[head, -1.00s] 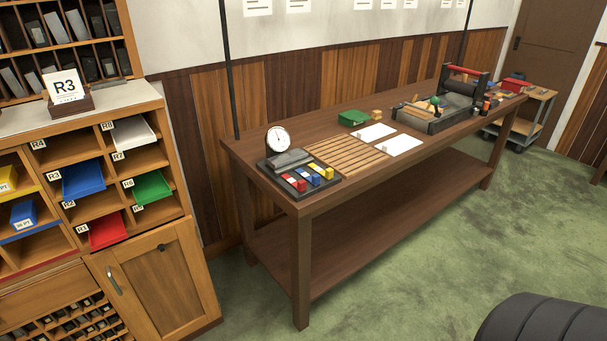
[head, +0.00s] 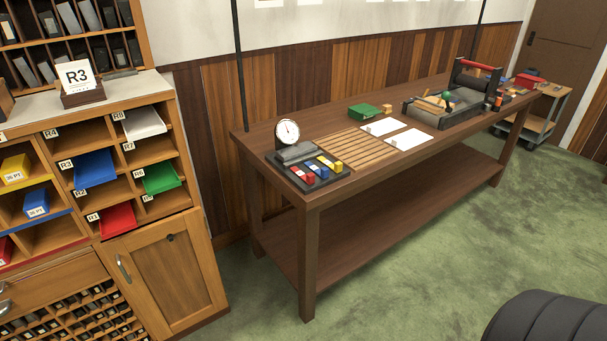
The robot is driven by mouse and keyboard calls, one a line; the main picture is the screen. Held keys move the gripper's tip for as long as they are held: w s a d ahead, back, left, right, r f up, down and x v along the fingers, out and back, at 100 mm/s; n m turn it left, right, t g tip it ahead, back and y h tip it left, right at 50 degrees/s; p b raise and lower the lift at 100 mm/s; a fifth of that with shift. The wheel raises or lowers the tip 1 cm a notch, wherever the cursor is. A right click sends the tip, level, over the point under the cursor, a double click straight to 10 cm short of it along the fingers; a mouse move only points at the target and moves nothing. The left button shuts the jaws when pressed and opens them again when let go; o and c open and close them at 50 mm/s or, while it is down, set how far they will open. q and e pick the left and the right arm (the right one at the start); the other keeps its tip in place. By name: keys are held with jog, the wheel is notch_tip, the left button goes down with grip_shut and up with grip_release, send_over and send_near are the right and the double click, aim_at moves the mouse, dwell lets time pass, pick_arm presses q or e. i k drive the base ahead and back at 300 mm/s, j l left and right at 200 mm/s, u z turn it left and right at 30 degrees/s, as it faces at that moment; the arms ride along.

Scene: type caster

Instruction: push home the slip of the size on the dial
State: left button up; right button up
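A white round dial (head: 288,133) stands on a dark tray (head: 334,174) at the near left end of the long wooden table. Its reading is too small to tell. A grey block (head: 297,152) lies in front of the dial. Several slips or blocks in red (head: 310,179), blue (head: 323,171) and yellow (head: 325,162) with white parts sit in the tray's slots. Their size marks are too small to read. Neither of my grippers is in view.
A cabinet (head: 165,275) at left has labelled cubbies with coloured trays, including blue (head: 95,168), green (head: 161,178), red (head: 117,219) and white (head: 143,124). The table (head: 308,262) holds slats, white sheets and a press (head: 462,95).

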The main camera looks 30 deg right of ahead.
aim_at(338, 168)
jog(key=i+l+z, duration=0.3)
jog(key=z, duration=0.15)
jog(key=i+l+z, duration=0.4)
jog(key=k+l, duration=0.05)
